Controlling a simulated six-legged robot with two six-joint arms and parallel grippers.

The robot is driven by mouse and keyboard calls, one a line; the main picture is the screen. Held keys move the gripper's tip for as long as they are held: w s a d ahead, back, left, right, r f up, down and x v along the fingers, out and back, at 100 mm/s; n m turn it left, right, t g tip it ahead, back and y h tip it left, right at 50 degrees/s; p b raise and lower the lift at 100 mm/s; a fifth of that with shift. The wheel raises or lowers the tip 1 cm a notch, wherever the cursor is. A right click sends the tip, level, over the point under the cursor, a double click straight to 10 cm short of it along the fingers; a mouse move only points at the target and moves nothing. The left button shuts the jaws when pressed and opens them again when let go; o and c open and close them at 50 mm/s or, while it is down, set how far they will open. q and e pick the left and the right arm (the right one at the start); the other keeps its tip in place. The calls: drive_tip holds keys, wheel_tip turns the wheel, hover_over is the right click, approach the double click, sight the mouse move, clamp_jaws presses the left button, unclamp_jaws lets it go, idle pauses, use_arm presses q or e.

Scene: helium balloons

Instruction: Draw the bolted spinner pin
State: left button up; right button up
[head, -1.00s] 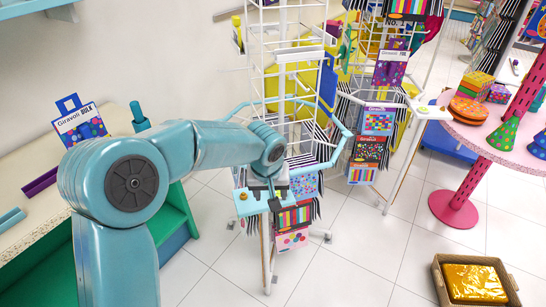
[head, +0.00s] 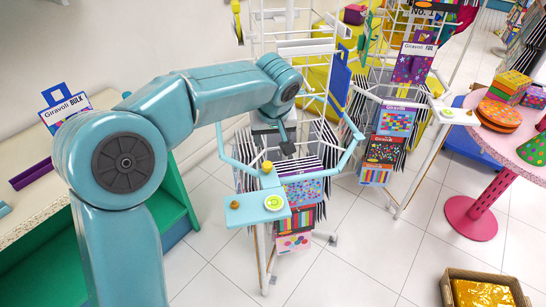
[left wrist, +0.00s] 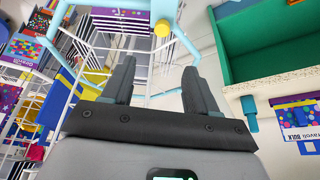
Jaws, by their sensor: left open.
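The spinner rack (head: 300,45) is a white wire stand with a teal frame around its lower part. A teal plate (head: 252,209) on its near side bears a yellow round knob (head: 267,167), which looks like the pin's head, and a bright green ring (head: 273,202). The pin's shaft and bolt cannot be made out. My left gripper (head: 287,147) is open and empty, just above and right of the knob in the head view. In the left wrist view the knob (left wrist: 162,27) shows beyond the gap between the fingers (left wrist: 156,78), apart from them. My right gripper is out of view.
A second wire rack (head: 395,110) with colourful packets stands to the right. A box with a gold parcel (head: 485,290) lies on the floor. A counter with green shelving (head: 175,200) is at left. White floor is clear at centre right.

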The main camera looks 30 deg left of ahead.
use_arm(q)
approach(267, 164)
drive_tip(key=x, duration=0.9)
drive_tip(key=shift+w, duration=0.1)
